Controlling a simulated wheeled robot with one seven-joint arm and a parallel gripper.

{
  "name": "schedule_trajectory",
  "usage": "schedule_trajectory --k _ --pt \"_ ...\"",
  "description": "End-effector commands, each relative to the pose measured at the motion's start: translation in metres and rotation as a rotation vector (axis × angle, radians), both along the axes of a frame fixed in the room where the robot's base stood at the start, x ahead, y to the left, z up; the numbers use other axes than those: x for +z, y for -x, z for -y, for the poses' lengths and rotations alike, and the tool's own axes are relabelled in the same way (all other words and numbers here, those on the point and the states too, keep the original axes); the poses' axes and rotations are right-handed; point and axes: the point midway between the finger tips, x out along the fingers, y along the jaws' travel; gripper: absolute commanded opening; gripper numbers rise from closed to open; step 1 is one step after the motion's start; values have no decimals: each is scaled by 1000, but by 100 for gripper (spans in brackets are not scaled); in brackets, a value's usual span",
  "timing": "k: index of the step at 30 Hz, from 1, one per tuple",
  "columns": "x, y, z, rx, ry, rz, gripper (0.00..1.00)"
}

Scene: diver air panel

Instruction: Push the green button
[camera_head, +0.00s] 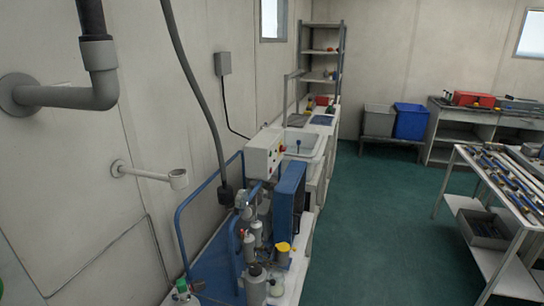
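A pale control box (263,153) stands beyond the compressor unit, against the left wall. Its right-hand face carries several small coloured controls, one of them reddish. They are too small for me to tell which one is a green button. My gripper and arm are not in view, so I cannot tell how far they are from the box.
The compressor (258,237) with its blue panel (289,198) and blue rails stands in front of the box. A dark hose (198,80) hangs at the left. The green floor (378,215) is open up to the trolley (500,255) on the right.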

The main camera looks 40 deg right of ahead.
Motion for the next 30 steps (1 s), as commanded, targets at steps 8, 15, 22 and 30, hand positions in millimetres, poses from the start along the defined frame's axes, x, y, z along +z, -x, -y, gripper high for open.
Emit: schedule_trajectory --k 8,15,22,30 --pt "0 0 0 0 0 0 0" --pt "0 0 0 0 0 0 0" --pt "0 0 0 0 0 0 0" --pt "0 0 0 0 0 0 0"
